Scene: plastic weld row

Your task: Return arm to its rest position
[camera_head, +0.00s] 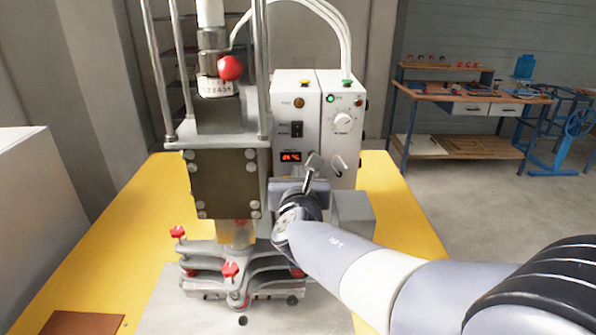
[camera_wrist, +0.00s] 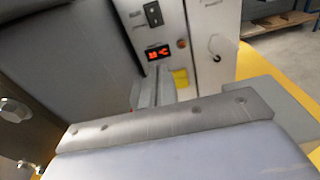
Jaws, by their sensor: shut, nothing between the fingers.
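My arm reaches in from the lower right in the head view. My gripper (camera_head: 311,172) is at its end, in front of the control box (camera_head: 297,115) and to the right of the press's dark block. In the wrist view my gripper's narrow fingers (camera_wrist: 160,88) stand close together beyond its grey body, with nothing seen between them. They point toward the control box (camera_wrist: 165,25) and its red display. The gripper appears shut and empty. Its exact gap to the box cannot be told.
The press (camera_head: 222,185) with red knobs stands on a yellow table (camera_head: 400,215), left of my gripper. A grey block (camera_head: 353,212) is close on the right. A brown plate (camera_head: 82,323) lies at front left. A workbench (camera_head: 455,147) stands far back right, with open floor before it.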

